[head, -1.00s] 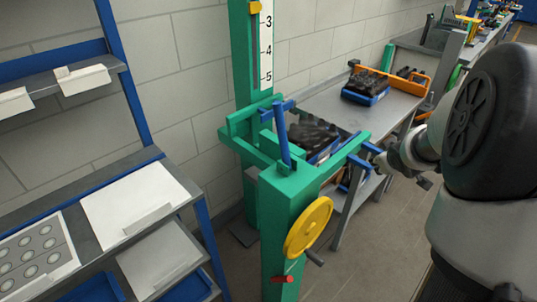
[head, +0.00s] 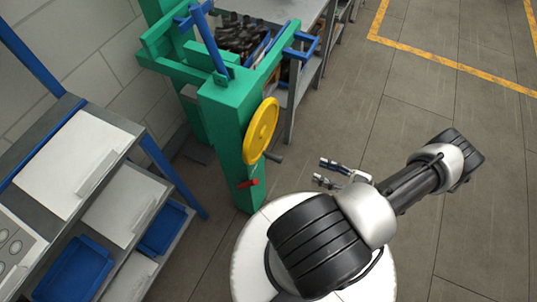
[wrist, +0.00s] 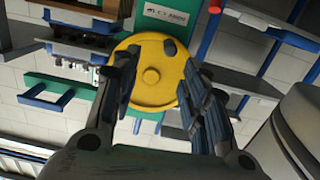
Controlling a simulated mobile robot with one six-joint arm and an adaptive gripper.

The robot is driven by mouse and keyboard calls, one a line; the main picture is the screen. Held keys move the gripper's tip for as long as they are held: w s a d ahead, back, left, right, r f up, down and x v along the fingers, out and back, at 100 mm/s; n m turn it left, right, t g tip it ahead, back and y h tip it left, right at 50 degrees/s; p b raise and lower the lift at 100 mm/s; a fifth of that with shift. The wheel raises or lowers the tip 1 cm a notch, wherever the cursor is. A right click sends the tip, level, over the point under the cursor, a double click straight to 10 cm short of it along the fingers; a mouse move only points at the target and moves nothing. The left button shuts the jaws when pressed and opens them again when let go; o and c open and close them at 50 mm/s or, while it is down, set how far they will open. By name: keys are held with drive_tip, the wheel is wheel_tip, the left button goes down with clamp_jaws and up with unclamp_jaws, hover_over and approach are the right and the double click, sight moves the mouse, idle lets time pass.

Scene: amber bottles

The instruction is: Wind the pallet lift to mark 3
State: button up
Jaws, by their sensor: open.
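The green lift post (head: 228,125) carries a yellow handwheel (head: 261,132) on its right side. A dark crank handle (head: 274,157) sticks out from the wheel's lower part. A red knob (head: 248,183) is below it on the post. My gripper (head: 320,171) is open and empty, to the right of the wheel and apart from it, fingers pointing toward it. In the wrist view the wheel (wrist: 153,85) shows between my open fingers, with the dark handle (wrist: 169,46) near its top. The numbered scale is out of view.
A shelf rack (head: 150,145) with white sheets and blue bins (head: 75,267) stands at the left. A grey bench (head: 303,60) is behind the post, beside dark items in the lift frame. The floor (head: 420,110) to the right is open, with a yellow line.

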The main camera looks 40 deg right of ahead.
sight(276, 158)
drive_tip(key=shift+t+y, duration=0.3)
drive_tip(key=x, duration=0.5)
drive_tip(key=a+b+x, duration=0.1)
drive_tip(key=x, duration=0.5)
drive_tip(key=a+x, duration=0.1)
drive_tip(key=x, duration=0.5)
drive_tip(key=shift+s+b, duration=0.3)
clamp_jaws()
